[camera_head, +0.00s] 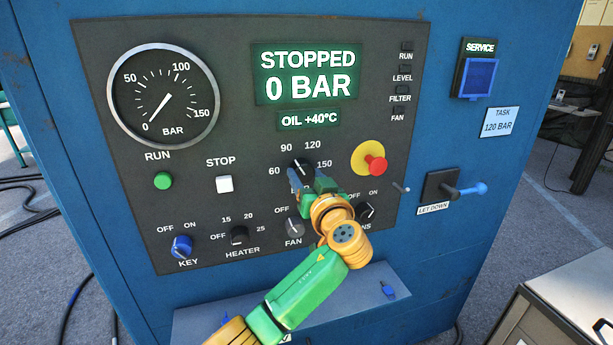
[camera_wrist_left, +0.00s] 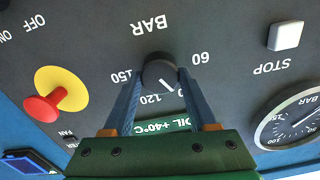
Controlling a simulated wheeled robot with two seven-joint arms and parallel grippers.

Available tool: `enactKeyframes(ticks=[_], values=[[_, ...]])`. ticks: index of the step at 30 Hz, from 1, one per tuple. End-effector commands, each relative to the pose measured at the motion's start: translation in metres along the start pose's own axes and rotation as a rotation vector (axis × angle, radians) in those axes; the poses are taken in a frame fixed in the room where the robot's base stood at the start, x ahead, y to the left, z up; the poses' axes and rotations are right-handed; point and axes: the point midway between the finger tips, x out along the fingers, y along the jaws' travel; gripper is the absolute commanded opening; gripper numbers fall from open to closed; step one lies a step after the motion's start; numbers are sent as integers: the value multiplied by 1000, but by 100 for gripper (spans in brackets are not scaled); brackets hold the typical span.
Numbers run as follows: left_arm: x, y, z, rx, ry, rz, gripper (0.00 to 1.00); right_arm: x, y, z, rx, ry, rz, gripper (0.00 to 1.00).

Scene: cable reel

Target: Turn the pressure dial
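The pressure dial (camera_wrist_left: 159,71) is a round dark knob with a white pointer mark. Its scale reads 60, 90, 120 and 150. In the wrist view, which is upside down, the mark points between the 60 and the 120; a finger hides the 90. The dial also shows in the head view (camera_head: 302,166), partly behind my gripper. My left gripper (camera_head: 307,180) is at the dial, one blue finger on each side of the knob. I cannot tell whether the fingers press on it. My right gripper is out of view.
The display (camera_head: 307,76) reads STOPPED, 0 BAR. The gauge (camera_head: 163,97) needle is near 0. A red emergency button (camera_head: 375,165) sticks out right of the dial. The fan (camera_head: 295,228) and heater (camera_head: 239,236) knobs are below. A task card (camera_head: 499,122) reads 120 BAR.

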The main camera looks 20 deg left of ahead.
Motion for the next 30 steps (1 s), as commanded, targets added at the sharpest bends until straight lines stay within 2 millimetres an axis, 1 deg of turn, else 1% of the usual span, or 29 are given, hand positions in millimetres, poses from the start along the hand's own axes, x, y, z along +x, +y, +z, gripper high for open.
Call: enactKeyframes(ticks=[1, 2, 3, 5, 6, 11, 17, 23, 30], values=[[0, 0, 0, 0, 0, 1, 40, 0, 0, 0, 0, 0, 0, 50], [0, 0, 0, 0, 0, 1, 32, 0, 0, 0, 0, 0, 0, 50], [0, 0, 0, 0, 0, 2, 21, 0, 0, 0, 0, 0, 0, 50], [0, 0, 0, 0, 0, 2, 5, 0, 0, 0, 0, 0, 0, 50], [0, 0, 0, 0, 0, 2, 3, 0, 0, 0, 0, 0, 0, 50], [0, 0, 0, 14, 0, 2, 3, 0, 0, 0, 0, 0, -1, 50], [0, 0, 0, 91, 0, 1, 3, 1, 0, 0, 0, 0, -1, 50], [0, 1, 0, 248, 0, 2, 3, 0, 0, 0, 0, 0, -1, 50], [0, 1, -1, 478, -1, 2, 3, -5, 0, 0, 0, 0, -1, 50]])
